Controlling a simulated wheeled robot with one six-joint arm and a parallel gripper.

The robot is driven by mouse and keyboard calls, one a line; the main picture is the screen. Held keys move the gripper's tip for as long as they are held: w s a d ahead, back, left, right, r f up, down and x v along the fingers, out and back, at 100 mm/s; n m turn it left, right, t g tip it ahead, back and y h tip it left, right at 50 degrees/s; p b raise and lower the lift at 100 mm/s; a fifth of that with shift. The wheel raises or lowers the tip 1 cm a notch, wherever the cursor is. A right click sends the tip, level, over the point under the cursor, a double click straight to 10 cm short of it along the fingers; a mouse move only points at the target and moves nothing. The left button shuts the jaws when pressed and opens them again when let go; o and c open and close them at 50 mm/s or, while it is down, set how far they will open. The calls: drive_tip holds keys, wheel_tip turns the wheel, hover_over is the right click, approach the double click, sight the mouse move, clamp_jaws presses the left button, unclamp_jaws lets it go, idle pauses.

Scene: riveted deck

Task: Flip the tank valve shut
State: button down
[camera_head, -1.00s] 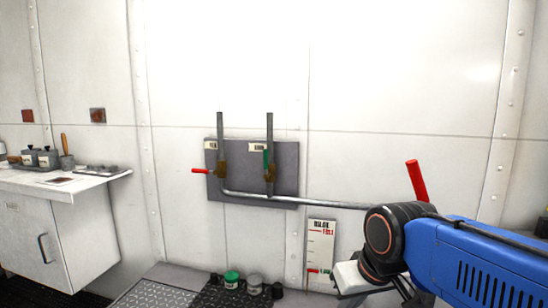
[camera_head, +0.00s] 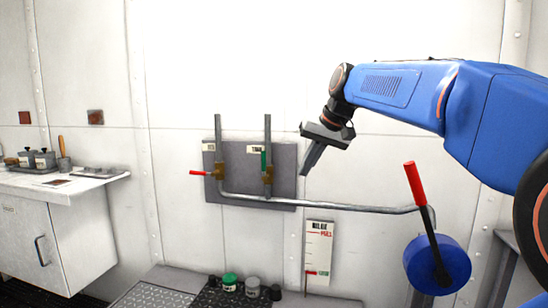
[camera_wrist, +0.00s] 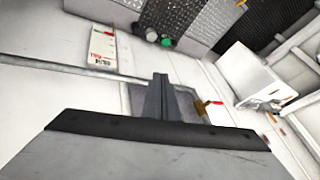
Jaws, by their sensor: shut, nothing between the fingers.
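Two valves sit on pipes in front of a grey wall panel (camera_head: 285,160). The right valve has a green handle (camera_head: 264,161) that stands upright along its pipe; its small label (camera_head: 256,149) seems to read "TANK". The left valve has a red handle (camera_head: 200,173) that sticks out level to the left, across its pipe. My gripper (camera_head: 305,173) is shut and empty, pointing down at the panel's right edge, to the right of the green handle and apart from it. In the wrist view, my shut fingers (camera_wrist: 159,78) partly hide the valves; a bit of red handle (camera_wrist: 216,102) shows.
A pipe (camera_head: 340,207) runs right to a blue pump (camera_head: 437,264) with a red-gripped lever (camera_head: 415,184). A bilge gauge (camera_head: 318,252) hangs below. Jars (camera_head: 230,281) stand on the floor-level ledge. A white counter (camera_head: 75,185) is at the left.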

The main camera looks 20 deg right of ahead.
drive_tip(key=w+d+r, duration=0.1)
drive_tip(key=w+r, duration=0.2)
drive_tip(key=w, duration=0.3)
drive_tip(key=w+d+r+y, duration=0.1)
drive_tip(key=w+d+r, duration=0.1)
drive_tip(key=w+r, duration=0.2)
drive_tip(key=shift+w+r+t, duration=0.15)
drive_tip(key=shift+w+t, duration=0.15)
drive_tip(key=shift+w, duration=0.85)
approach(264, 165)
drive_tip(key=w+d+f, duration=0.2)
drive_tip(key=d+f, duration=0.2)
drive_tip(key=f, duration=0.1)
drive_tip(key=shift+w+a+r, duration=0.1)
drive_tip(key=shift+w+a, duration=0.15)
drive_tip(key=shift+a, duration=0.4)
drive_tip(key=shift+w+a, duration=0.25)
drive_tip(key=shift+a, duration=0.4)
drive_tip(key=shift+w+a+r, duration=0.1)
drive_tip(key=shift+w+a, duration=0.2)
drive_tip(key=shift+a, duration=0.35)
drive_tip(key=shift+a, duration=0.1)
